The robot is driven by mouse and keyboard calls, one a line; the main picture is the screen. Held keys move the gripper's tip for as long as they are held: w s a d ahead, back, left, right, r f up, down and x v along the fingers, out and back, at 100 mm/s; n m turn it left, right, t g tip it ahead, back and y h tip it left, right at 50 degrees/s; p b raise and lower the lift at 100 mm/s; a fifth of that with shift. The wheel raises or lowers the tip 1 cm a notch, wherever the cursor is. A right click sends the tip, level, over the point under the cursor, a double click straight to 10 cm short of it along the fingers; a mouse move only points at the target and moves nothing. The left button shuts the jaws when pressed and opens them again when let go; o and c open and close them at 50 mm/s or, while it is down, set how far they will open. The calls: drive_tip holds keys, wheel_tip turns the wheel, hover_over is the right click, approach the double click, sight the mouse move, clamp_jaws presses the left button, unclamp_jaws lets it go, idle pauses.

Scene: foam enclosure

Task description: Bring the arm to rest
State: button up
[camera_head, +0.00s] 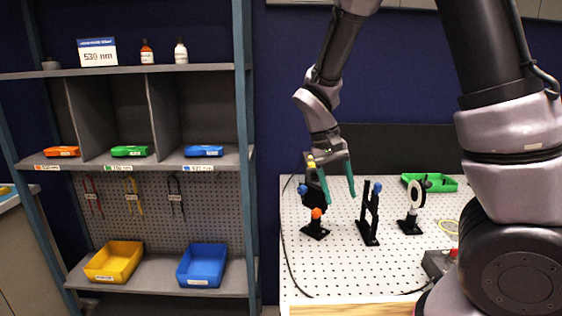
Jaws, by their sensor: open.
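My arm reaches down from the top right over the white perforated board (330,270). My gripper (338,188), with green fingers, points down above the board's left part. It is open, and its fingers are apart. A black mount with orange and yellow knobs (315,228) stands just at or behind the left finger; I cannot tell whether they touch. A tall black bracket with a blue knob (370,215) stands just right of the fingers. Nothing is seen held in the gripper.
A round white-faced mount (415,200) and a green tray (440,183) are farther right on the board. A grey control box with a red button (440,262) sits near my arm. A shelf (150,166) with coloured bins stands left. The board's front left is clear.

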drive_tip(key=s+d+r+m+t+y, duration=0.1)
drive_tip(key=s+d+r+t, duration=0.1)
drive_tip(key=r, duration=0.5)
drive_tip(key=s+d+r+m+t+y, duration=0.1)
drive_tip(key=s+d+r+t+y, duration=0.1)
drive_tip(key=r, duration=0.6)
drive_tip(key=s+d+r+m+t+y, duration=0.2)
drive_tip(key=s+d+r+t, duration=0.2)
drive_tip(key=s+d+r, duration=0.1)
wheel_tip(320, 180, up, 2)
drive_tip(key=shift+d+r, duration=0.25)
drive_tip(key=shift+d, duration=0.5)
